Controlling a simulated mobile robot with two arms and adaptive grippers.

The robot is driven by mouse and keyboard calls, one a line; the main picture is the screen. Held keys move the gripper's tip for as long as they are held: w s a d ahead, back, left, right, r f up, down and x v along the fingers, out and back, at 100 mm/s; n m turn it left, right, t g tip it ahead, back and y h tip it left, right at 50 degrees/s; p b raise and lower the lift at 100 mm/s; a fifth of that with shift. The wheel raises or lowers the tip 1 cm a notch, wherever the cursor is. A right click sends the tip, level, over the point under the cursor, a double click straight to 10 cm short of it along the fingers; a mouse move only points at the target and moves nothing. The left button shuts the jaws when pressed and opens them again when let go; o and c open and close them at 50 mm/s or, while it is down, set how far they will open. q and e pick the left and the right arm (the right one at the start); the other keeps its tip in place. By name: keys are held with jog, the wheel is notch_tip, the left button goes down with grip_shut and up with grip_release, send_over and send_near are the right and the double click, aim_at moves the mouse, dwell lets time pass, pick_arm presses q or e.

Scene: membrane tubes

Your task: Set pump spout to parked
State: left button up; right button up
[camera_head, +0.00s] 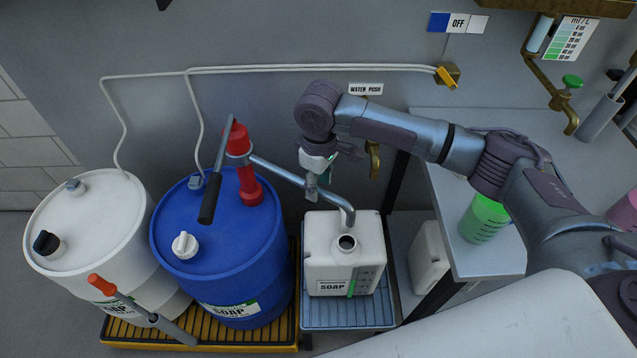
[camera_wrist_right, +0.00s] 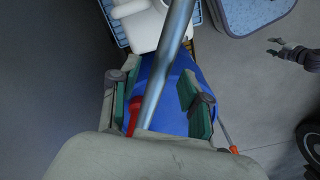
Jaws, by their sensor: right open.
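The red pump (camera_head: 243,165) stands on the blue soap drum (camera_head: 222,240). Its grey metal spout (camera_head: 285,174) reaches right, and its bent tip hangs over the open neck of the white soap canister (camera_head: 344,262). My right gripper (camera_head: 316,183) is at the spout's middle. In the right wrist view the spout (camera_wrist_right: 165,70) runs between the two green-padded fingers of the open right gripper (camera_wrist_right: 158,106); I cannot tell whether a pad touches it. A small dark gripper, apparently my left (camera_wrist_right: 273,46), shows at the right edge there, too small to read.
The pump's black-gripped handle (camera_head: 215,180) rises over the drum. A white drum (camera_head: 95,225) stands to the left. The canister sits in a blue tray (camera_head: 345,314). A brass tap (camera_head: 373,160) is close behind my right gripper, and a grey bench (camera_head: 455,235) is right.

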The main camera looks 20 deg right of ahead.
jog(key=shift+f, duration=0.5)
jog(key=shift+c, duration=0.2)
grip_shut()
